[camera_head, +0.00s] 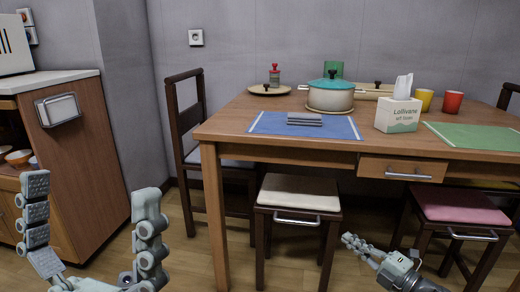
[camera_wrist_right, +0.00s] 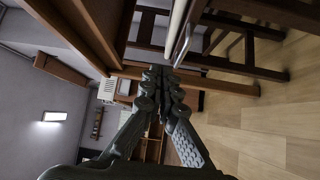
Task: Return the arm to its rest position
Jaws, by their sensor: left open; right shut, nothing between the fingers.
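My left gripper (camera_head: 95,225) is at the lower left of the head view, in front of the wooden cabinet. Its two fingers are wide apart with nothing between them. My right gripper (camera_head: 352,242) is low at the bottom of the head view, in front of the table and between the two stools. Its fingers are shut and empty. In the right wrist view its fingers (camera_wrist_right: 160,88) meet in the middle, with a stool seat edge and handle bar beyond the tips.
A wooden table (camera_head: 225,128) carries a pot (camera_head: 330,95), a tissue box (camera_head: 398,114) and cups. A white-seated stool (camera_head: 298,193) and a pink-seated stool (camera_head: 455,204) stand by the table. A cabinet (camera_head: 90,150) is at left. Open floor lies between cabinet and table.

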